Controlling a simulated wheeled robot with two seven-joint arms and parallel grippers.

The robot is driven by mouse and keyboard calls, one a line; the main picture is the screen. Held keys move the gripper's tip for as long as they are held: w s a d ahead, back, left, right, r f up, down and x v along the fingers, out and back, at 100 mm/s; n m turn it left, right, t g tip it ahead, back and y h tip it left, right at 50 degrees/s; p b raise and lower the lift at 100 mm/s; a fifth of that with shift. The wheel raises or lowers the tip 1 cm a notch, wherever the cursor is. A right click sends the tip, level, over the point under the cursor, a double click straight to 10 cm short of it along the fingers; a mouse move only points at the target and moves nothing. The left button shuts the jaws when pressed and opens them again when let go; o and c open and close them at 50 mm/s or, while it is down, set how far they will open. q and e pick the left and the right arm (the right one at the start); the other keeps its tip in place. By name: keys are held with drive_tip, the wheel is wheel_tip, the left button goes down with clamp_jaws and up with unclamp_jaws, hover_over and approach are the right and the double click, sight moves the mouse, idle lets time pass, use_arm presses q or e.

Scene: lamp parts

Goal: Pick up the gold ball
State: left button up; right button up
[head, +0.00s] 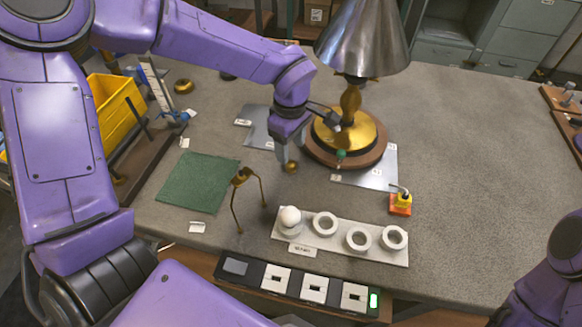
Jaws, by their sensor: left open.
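A small gold ball (291,167) shows right at the fingertips of my left gripper (285,155), over the grey table near the middle. The gripper points down from above and its jaws are open. The fingers partly overlap, so I cannot tell whether they touch the ball. My right arm shows only as a purple link at the lower right corner; its gripper is out of view.
A lamp with a metal shade (362,38) and round wooden base (372,155) stands just right of my left gripper. A white tray (380,251) with rings and a white ball lies in front. A brass wire frame (240,178) stands left, near a green mat (190,185).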

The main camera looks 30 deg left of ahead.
sight(291, 162)
use_arm(q)
drive_tip(key=f, duration=0.7)
drive_tip(key=shift+w+a+f+p, duration=0.1)
drive_tip(key=shift+w+f+p, duration=0.1)
drive_tip(key=shift+w+p, duration=0.2)
drive_tip(key=c, duration=1.1)
